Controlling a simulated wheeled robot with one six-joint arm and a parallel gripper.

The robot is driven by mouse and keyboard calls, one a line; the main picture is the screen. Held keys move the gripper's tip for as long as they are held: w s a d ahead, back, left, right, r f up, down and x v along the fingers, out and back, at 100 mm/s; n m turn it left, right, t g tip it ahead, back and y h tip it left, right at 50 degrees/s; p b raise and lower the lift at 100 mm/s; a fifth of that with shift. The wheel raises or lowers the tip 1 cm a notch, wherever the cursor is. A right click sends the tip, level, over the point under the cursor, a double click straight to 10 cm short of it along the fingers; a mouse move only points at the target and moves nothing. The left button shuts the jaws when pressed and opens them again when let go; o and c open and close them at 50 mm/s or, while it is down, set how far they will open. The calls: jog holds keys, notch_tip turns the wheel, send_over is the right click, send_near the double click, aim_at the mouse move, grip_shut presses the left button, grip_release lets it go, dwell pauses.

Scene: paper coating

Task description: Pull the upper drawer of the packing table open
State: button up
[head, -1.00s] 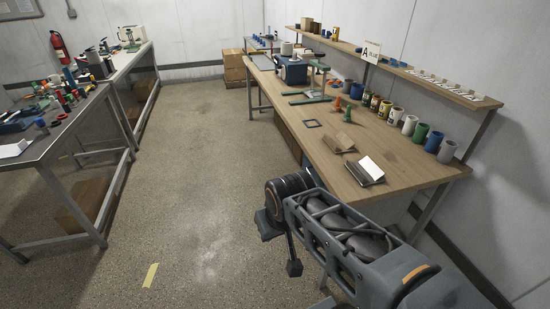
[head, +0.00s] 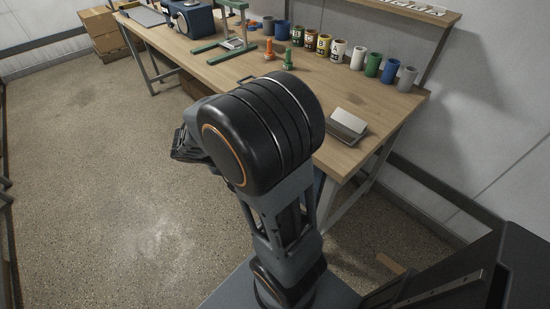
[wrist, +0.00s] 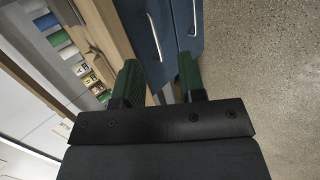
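The packing table (head: 375,108) has a wooden top, whose edge (wrist: 106,22) runs along the left in the wrist view. Beside that edge is the blue front of the upper drawer (wrist: 137,38), with a pale bar handle (wrist: 154,36). A second blue front, the lower drawer (wrist: 183,22), lies to its right with its own handle (wrist: 195,16). My gripper (wrist: 159,78) is open, its two green fingers apart, with the upper handle ahead between them in the picture. I cannot tell whether the fingers reach around it. My arm hides the drawers in the head view.
Orange and green pieces (head: 289,54), several cans (head: 357,56) and a grey holder (head: 346,126) stand on the tabletop. A green frame (head: 234,35) and blue machine (head: 190,19) are farther back. The floor (head: 90,170) left of the table is clear.

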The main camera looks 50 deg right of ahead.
jog(key=w+d+f+n+t+h+b, duration=0.1)
jog(key=w+d+f+h+b, duration=0.25)
jog(key=f, duration=0.35)
jog(key=w+d+f+h+b, duration=0.2)
jog(key=w+d+f+h, duration=0.2)
jog(key=f, duration=0.2)
jog(key=d+f, duration=0.1)
jog(key=d, duration=0.3)
jog(key=d+f, duration=0.1)
jog(key=d, duration=0.4)
jog(key=s+d+f, duration=0.1)
jog(key=d, duration=0.3)
jog(key=shift+d+f, duration=0.2)
jog(key=shift+d, duration=0.15)
jog(key=shift+c, duration=0.5)
grip_shut()
